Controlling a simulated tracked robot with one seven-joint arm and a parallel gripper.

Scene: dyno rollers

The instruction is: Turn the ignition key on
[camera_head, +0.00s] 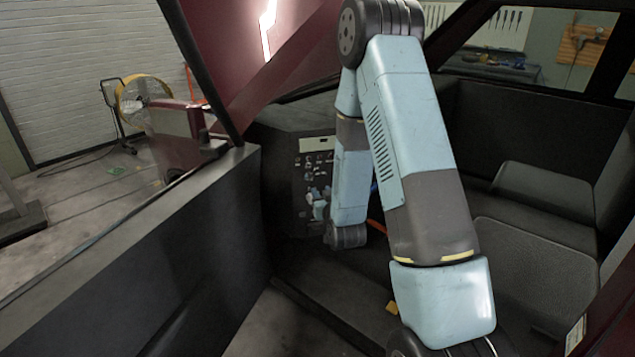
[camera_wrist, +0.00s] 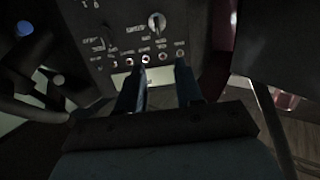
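The dark control panel (camera_head: 313,160) stands inside the vehicle cab, partly hidden behind my arm in the head view. The wrist view shows the panel (camera_wrist: 118,22) close up, with a pale metallic key or switch (camera_wrist: 156,22) near its upper middle. It looks like the ignition key, but the view is dim and its labels cannot be read. My gripper (camera_wrist: 160,66) is open and empty, its two fingers apart and pointing at the panel. The key shows above the gap between the fingertips, and appears apart from them.
A row of small round sockets or buttons (camera_wrist: 146,58) lies just beyond the fingertips. A dark rounded structure (camera_wrist: 40,75) is at the left of the wrist view. The cab seat (camera_head: 530,255) is at the right, and the dark cab side wall (camera_head: 150,260) at the left.

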